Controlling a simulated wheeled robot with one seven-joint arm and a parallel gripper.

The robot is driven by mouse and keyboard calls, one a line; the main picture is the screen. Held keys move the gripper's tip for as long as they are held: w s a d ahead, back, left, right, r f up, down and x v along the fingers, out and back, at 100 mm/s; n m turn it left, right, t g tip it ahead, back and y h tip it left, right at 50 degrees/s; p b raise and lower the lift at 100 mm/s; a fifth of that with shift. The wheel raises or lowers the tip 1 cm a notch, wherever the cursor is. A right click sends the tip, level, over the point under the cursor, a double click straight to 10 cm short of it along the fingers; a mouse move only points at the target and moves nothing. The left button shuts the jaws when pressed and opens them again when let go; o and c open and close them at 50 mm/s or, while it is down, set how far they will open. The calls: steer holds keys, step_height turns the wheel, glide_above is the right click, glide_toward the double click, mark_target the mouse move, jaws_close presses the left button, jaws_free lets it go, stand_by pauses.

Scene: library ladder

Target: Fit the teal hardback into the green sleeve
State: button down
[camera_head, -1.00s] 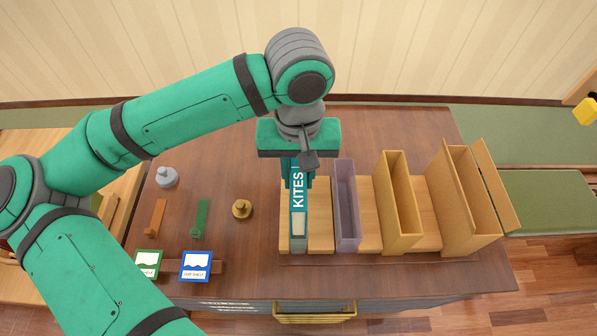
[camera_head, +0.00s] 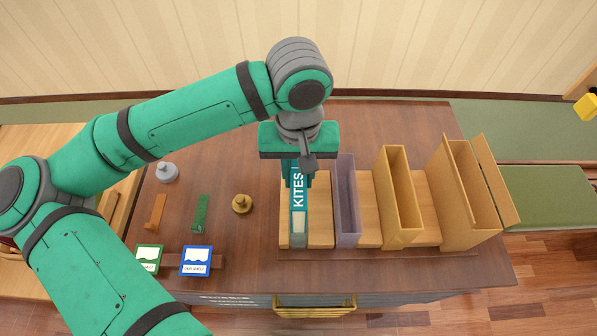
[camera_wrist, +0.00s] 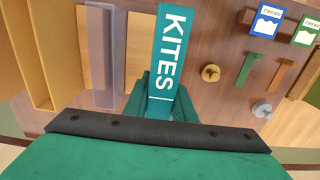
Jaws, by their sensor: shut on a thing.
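The teal hardback (camera_head: 298,193), lettered KITES, is held spine-up below my gripper (camera_head: 301,172), which is shut on it. The book also fills the middle of the wrist view (camera_wrist: 173,60). The green sleeve (camera_head: 298,242) looks narrow and grey-green. It stands on a light wooden board, leftmost in the row of sleeves. The book lines up over this sleeve in the head view. I cannot tell how far its lower edge is inside. In the wrist view the book hides the sleeve.
A purple sleeve (camera_head: 346,205) stands close on the right. A tan sleeve (camera_head: 398,200) and a wider tan case (camera_head: 470,195) stand farther right. A brass knob (camera_head: 242,204), a grey knob (camera_head: 167,172) and two sign cards (camera_head: 196,261) are left.

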steer(key=shift+f, duration=1.4)
steer(key=c, duration=1.4)
jaws_free()
step_height(320, 180, up, 11)
steer(key=shift+f, duration=0.15)
